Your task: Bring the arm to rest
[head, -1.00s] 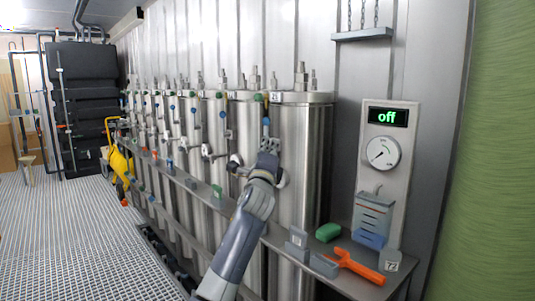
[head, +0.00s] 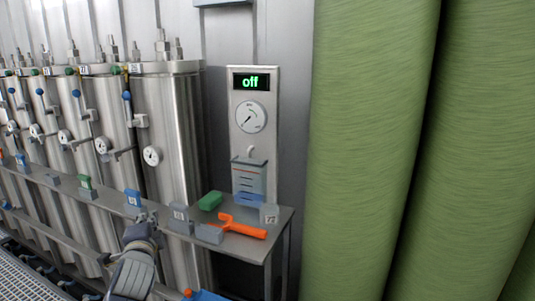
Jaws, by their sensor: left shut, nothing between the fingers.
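My left gripper (head: 147,217) is at the lower left of the head view, at the front edge of the narrow metal shelf (head: 105,203). Its fingers are shut with nothing between them. I cannot tell whether it touches the shelf. It is just below a blue tagged block (head: 132,203) and left of a grey tagged block (head: 180,218). My left forearm comes up from the bottom edge. My right gripper is not in view.
Steel vessels (head: 166,130) with gauges stand behind the shelf. The shelf end holds a green block (head: 210,201) and an orange tool (head: 240,229). A panel (head: 249,150) reads "off". Green rolls (head: 370,150) fill the right. Something blue (head: 205,296) shows at the bottom.

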